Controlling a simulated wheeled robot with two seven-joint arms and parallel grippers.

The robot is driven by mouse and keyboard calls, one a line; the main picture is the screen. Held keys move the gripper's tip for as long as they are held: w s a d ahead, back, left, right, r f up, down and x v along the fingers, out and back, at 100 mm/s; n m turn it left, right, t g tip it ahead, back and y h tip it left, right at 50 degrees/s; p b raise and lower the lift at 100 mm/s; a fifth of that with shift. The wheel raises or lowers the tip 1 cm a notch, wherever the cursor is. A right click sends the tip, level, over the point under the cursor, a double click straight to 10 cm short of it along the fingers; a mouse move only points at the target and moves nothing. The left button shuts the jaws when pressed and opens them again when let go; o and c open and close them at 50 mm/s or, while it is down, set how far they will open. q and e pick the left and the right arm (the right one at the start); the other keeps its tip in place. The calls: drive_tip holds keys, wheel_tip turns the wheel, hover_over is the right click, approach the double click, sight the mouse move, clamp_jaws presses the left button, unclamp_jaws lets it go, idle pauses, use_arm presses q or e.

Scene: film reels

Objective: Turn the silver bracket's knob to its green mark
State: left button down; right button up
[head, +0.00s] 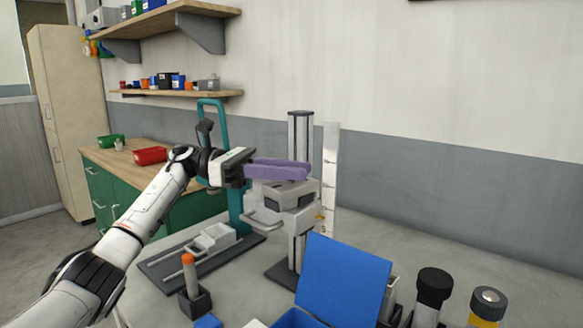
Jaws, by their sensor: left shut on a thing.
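The silver bracket (284,194) sits on an upright grey column in the middle of the head view. My left gripper (307,172) comes in from the left, its long purple fingers level across the bracket's top. The fingers are close together. They are shut on what I take to be the bracket's knob, which they hide. I cannot make out the green mark. My right gripper is not in view.
A white scale strip (330,165) stands right of the column. A teal stand (236,200) is behind my left wrist. An open blue lid (342,278), an orange-tipped holder (188,262) and dark canisters (432,290) stand in front.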

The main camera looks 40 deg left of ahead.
use_arm(q)
drive_tip(key=shift+f, duration=0.1)
drive_tip(key=c, duration=1.5)
unclamp_jaws()
drive_tip(key=v, duration=0.9)
drive_tip(key=shift+b, duration=0.4)
drive_tip(key=shift+s+a, duration=0.3)
drive_tip(key=shift+a, duration=0.3)
